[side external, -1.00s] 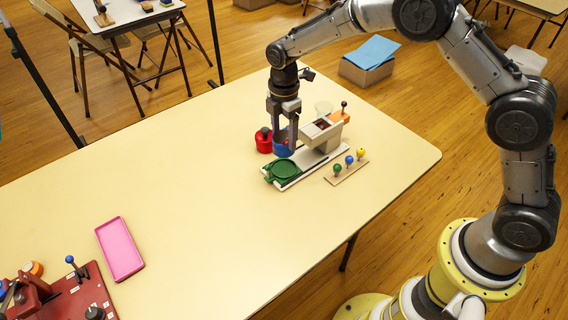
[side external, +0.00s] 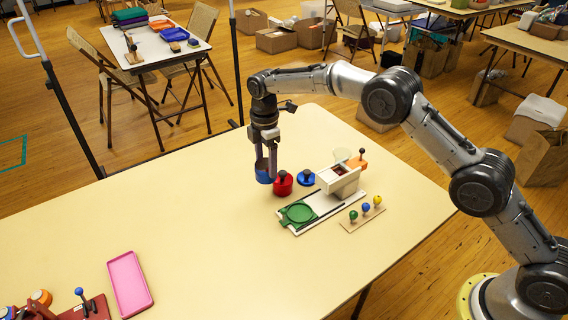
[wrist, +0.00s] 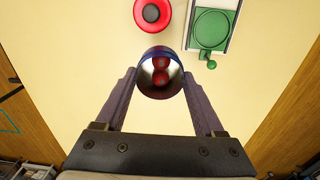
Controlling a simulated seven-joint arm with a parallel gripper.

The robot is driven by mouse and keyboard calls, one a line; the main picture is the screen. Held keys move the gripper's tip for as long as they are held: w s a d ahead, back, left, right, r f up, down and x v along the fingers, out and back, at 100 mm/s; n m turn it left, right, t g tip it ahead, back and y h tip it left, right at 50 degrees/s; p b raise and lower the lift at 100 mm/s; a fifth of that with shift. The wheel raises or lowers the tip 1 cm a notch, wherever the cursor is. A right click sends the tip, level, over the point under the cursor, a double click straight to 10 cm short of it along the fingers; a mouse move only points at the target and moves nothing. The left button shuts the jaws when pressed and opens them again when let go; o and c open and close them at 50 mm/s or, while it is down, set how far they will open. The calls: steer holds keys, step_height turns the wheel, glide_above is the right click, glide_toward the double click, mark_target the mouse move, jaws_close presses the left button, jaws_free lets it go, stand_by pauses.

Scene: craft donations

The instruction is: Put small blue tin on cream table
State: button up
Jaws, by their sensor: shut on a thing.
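The small blue tin (side external: 264,177) is between the fingers of my gripper (side external: 266,169), left of a red lidded pot (side external: 283,185). In the wrist view my gripper (wrist: 160,76) is shut on the tin's sides. The tin's blue rim (wrist: 160,50) and bare metal inside show, with round red things (wrist: 160,70) in it. The tin looks upright and open at the top. I cannot tell whether its base touches the cream table (side external: 200,215) or hangs just above it.
A blue lid with a dark knob (side external: 306,178) lies right of the red pot. A cream device with a green round dish (side external: 299,213) and a strip of coloured knobs (side external: 362,213) stand further right. A pink tray (side external: 129,284) lies front left. The table's middle is clear.

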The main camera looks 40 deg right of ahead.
mark_target(256, 169)
steer(key=f, duration=0.1)
steer(key=w+a+f, duration=0.1)
steer(key=f, duration=0.1)
steer(key=a+f, duration=0.1)
steer(key=shift+w+a+f, duration=0.1)
steer(key=shift+w+f, duration=0.1)
steer(key=shift+w, duration=0.2)
steer(key=shift+s+a+f, duration=0.1)
steer(key=shift+s+f, duration=0.05)
steer(key=shift+f, duration=2.3)
steer(key=shift+f, duration=0.6)
steer(key=o, duration=1)
steer(key=shift+o, duration=0.2)
steer(key=shift+r, duration=3.75)
